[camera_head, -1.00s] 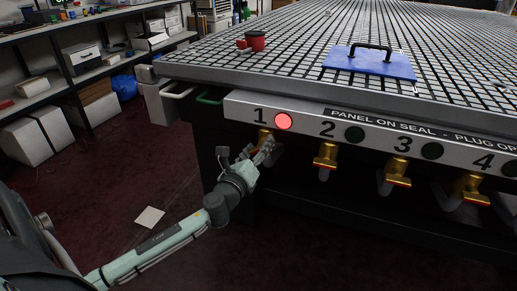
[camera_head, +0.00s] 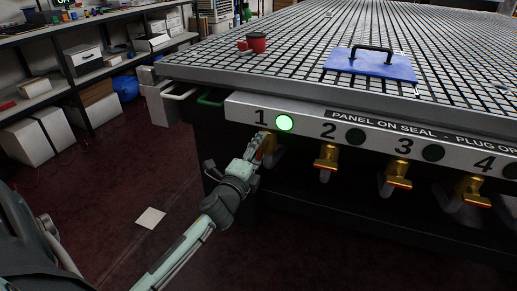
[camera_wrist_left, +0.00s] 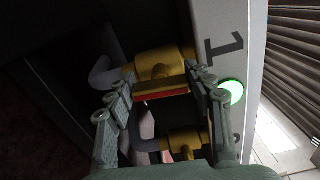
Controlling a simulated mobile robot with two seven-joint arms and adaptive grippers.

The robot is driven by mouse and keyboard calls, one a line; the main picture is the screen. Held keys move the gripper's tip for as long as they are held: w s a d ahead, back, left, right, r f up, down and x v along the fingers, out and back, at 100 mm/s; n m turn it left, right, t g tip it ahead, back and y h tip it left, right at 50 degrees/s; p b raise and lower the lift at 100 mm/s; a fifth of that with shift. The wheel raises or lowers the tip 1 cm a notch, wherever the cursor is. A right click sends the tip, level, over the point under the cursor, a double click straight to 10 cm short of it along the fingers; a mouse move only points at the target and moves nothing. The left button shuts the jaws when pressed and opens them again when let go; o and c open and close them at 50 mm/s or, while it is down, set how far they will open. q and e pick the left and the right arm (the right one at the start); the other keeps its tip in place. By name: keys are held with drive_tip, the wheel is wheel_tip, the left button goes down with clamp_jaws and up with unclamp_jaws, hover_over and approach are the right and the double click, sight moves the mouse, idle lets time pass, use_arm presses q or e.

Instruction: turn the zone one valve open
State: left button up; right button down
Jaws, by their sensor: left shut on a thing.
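The zone one valve (camera_head: 270,148) is a brass valve under the front panel, below the number 1, and partly hidden behind my left gripper (camera_head: 262,146). In the left wrist view the valve (camera_wrist_left: 158,65) has a handle with a red stripe (camera_wrist_left: 162,95). My left gripper (camera_wrist_left: 163,92) has its fingers on both sides of this handle and is shut on it. The zone one lamp (camera_head: 285,123) is lit green, also in the left wrist view (camera_wrist_left: 233,91). My right gripper is not in view.
A blue panel with a black handle (camera_head: 370,63) and a red cup (camera_head: 257,42) rest on the grid table (camera_head: 215,62).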

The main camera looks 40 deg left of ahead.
use_arm(q)
drive_tip(key=shift+n, duration=0.6)
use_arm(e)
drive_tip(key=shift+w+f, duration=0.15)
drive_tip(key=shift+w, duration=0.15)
use_arm(q)
drive_tip(key=o, duration=1.1)
drive_tip(key=shift+c, duration=0.2)
drive_tip(key=shift+o, duration=0.5)
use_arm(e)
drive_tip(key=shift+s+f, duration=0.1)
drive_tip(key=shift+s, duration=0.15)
use_arm(q)
drive_tip(key=shift+s, duration=0.25)
drive_tip(key=v, duration=1.1)
drive_tip(key=shift+s+d, duration=0.2)
drive_tip(key=shift+s, duration=0.05)
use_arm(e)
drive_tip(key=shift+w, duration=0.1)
